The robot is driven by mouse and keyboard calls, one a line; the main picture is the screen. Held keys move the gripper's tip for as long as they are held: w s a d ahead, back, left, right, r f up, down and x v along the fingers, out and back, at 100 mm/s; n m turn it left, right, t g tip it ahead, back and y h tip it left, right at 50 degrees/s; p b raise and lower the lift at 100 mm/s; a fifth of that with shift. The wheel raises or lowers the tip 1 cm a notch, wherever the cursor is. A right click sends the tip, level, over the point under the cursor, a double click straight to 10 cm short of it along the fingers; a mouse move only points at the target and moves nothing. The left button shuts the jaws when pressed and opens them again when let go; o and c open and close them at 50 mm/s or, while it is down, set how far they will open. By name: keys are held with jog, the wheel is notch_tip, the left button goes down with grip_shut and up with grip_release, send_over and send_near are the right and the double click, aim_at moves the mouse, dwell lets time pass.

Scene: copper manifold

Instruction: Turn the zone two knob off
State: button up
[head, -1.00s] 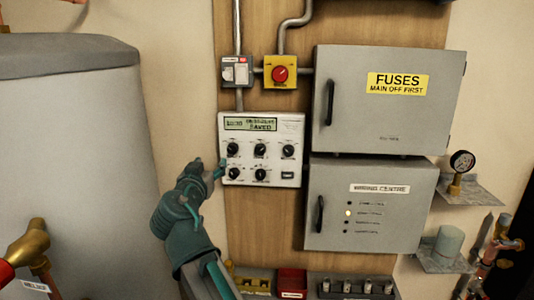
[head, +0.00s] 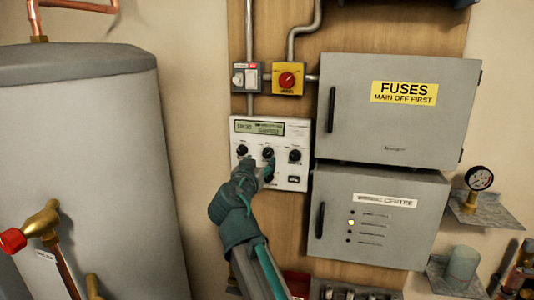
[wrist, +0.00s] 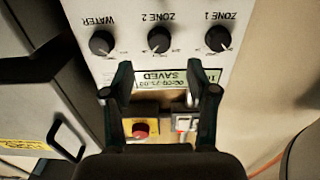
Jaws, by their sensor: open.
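The white control panel (head: 300,130) hangs on the wooden board, with a row of black knobs below its display. The zone two knob (head: 268,153) is the middle one of the upper row. In the wrist view the panel is upside down, and the zone two knob (wrist: 160,40) sits between the zone 1 knob (wrist: 218,38) and the water knob (wrist: 102,43). My gripper (head: 262,167) is in front of the panel, just below the zone two knob, hiding part of the lower row. Its fingers (wrist: 159,78) are open and empty, apart, pointing towards that knob; contact is not visible.
A red knob on a yellow box (head: 288,80) and a grey switch (head: 246,76) are above the panel. The grey fuse box (head: 350,120) and wiring centre (head: 380,225) stand close on the right. A large grey tank (head: 90,150) is at left.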

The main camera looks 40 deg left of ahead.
aim_at(267, 154)
jog(key=p+x, duration=0.1)
jog(key=x, duration=0.5)
jog(key=shift+w, duration=0.15)
grip_shut()
